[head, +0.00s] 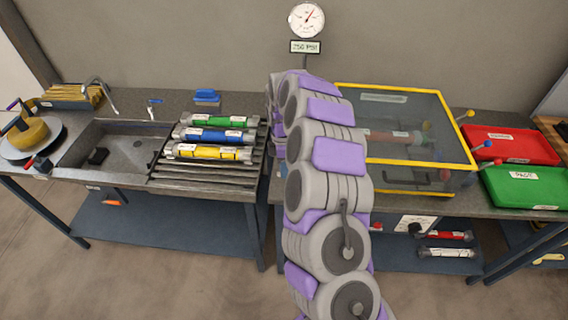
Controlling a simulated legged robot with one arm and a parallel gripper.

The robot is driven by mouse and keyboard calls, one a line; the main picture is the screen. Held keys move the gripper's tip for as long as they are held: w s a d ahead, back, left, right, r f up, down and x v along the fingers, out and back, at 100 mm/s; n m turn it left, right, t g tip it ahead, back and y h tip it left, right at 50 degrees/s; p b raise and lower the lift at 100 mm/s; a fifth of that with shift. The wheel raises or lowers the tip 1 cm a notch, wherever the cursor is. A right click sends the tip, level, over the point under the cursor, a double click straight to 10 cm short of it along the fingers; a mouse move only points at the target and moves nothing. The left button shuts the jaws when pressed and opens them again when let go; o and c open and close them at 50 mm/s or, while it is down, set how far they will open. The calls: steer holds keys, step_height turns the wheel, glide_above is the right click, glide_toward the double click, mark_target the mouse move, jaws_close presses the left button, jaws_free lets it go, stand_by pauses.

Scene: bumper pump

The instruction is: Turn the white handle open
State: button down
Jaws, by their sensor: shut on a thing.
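My purple and grey arm rises through the middle of the head view and bends over at the top, near the back of the workbench. My gripper is hidden behind the arm, so I cannot see its jaws or what they touch. No white handle shows; the arm covers the part of the bench where it bends down. A yellow-framed clear box (404,191) stands just right of the arm, with a tube-like part (398,137) inside. A pressure gauge (306,20) is on the wall above, over a small display (305,46) that appears to read 250 PSI.
Green (219,120), blue (214,135) and yellow (208,152) cylinders lie on the ribbed drainer beside the sink (112,142). Yellow-knobbed (468,114) and blue-knobbed (487,144) levers stand right of the box. Red (520,150) and green (520,192) trays are farther right.

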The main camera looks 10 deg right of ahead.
steer(key=n+p, duration=0.1)
steer(key=n, duration=0.1)
steer(key=s+n+p, duration=0.1)
steer(key=shift+s+r+n+h, duration=0.15)
steer(key=shift+r+n+h, duration=0.05)
steer(key=shift+n+h, duration=0.2)
steer(key=shift+s+d+n+t+h+p, duration=0.25)
steer(key=shift+s+d+n+p, duration=0.15)
steer(key=shift+n+p, duration=1.45)
steer(key=shift+s+d+n+t+h+p, duration=0.3)
steer(key=shift+s+n+p, duration=0.25)
steer(key=shift+n+p, duration=1.3)
steer(key=shift+s+d+n+t+h+p, duration=0.25)
steer(key=shift+s+d+n+p, duration=0.15)
steer(key=shift+n+p, duration=1.45)
steer(key=shift+f+n, duration=0.1)
steer(key=shift+n, duration=0.15)
steer(key=c, duration=1.1)
jaws_free()
steer(key=shift+f, duration=0.1)
steer(key=shift+c, duration=0.2)
steer(key=shift+o, duration=0.3)
steer(key=shift+a, duration=0.1)
